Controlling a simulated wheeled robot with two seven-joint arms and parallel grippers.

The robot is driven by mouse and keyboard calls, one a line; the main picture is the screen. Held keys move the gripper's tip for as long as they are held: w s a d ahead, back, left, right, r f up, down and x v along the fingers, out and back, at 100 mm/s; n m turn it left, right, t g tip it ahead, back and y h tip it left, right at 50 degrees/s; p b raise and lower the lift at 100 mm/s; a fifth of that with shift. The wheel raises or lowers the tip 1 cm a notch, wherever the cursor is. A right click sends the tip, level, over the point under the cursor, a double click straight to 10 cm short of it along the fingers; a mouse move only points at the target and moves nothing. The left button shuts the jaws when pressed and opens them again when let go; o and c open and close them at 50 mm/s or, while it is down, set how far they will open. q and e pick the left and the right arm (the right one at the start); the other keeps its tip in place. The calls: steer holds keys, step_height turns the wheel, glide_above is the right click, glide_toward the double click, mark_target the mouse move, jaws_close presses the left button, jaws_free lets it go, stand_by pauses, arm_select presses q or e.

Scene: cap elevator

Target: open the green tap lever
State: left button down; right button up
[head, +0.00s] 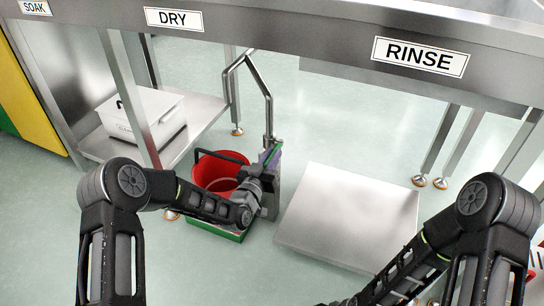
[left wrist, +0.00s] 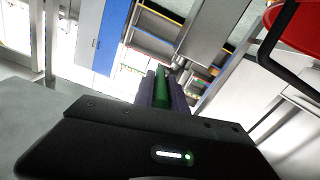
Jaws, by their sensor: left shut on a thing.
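The green tap lever (head: 276,148) is by the foot of a bent metal pipe (head: 268,105), at the right of the red bucket. My left gripper (head: 268,157) reaches it from the front and is shut on it. In the left wrist view the green lever (left wrist: 160,92) lies between the purple fingers (left wrist: 148,92). The fingers and my wrist hide much of the tap. My right arm comes in at the lower right of the head view, and its gripper is out of the picture.
The red bucket (head: 212,168) with a dark handle stands in a green base (head: 225,234) left of the tap. A metal platform (head: 345,215) lies to the right. A white box (head: 150,118) sits on a low shelf (head: 95,148).

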mark_target(274, 152)
stand_by(0.3)
arm_select(q)
steer(key=shift+r+g+p, duration=0.3)
steer(key=shift+r+p, duration=0.1)
steer(key=shift+p, duration=0.35)
steer(key=r+g+p, duration=0.1)
steer(key=p, duration=0.2)
steer(key=r+g+y+p, duration=0.1)
steer(key=g+p, duration=0.1)
steer(key=p, duration=0.2)
steer(key=w+r+g+p, duration=0.1)
steer(key=g+p, duration=0.1)
steer(key=p, duration=0.2)
steer(key=shift+d+r+y, duration=0.15)
steer(key=shift+d+y, duration=0.05)
steer(key=shift+y, duration=0.2)
steer(key=shift+w+g+p, duration=0.1)
steer(key=shift+g+p, duration=0.4)
steer(key=c, duration=1.4)
jaws_free()
steer(key=shift+o, duration=0.2)
